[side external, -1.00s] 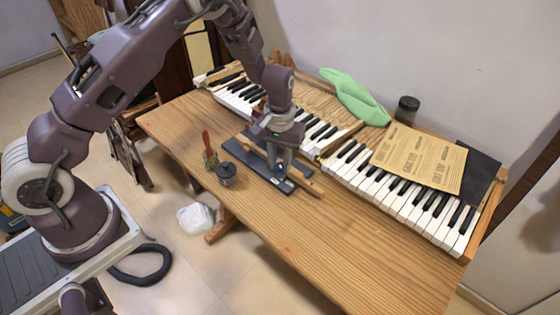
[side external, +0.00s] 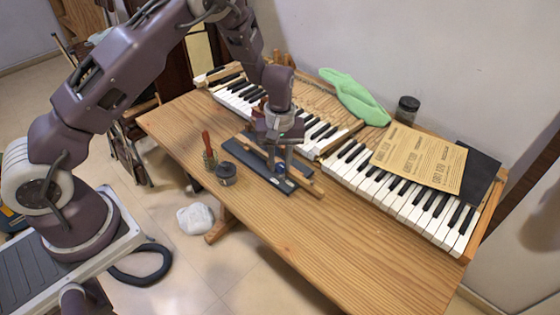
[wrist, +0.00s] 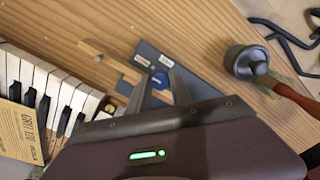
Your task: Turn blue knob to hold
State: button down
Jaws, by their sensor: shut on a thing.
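A blue knob (wrist: 160,79) sits on a dark flat panel (wrist: 196,71) with small white labels, beside a light wooden strip, in the wrist view. The panel (side external: 246,158) lies on the wooden table in front of the piano keys in the side view. My gripper (wrist: 161,73) points down over the panel, its two fingers on either side of the knob and shut on it. In the side view my gripper (side external: 276,166) partly hides the knob. I cannot read the labels or tell the knob's setting.
A dark round jar (side external: 226,174) and a red-handled brush (side external: 209,150) stand left of the panel. The front right tabletop (side external: 350,240) is clear.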

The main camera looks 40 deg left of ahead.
aim_at(280, 165)
jog(key=c, duration=1.2)
grip_release()
jog(key=shift+o, duration=0.2)
notch_tip(280, 165, up, 7)
jog(key=shift+r, duration=0.1)
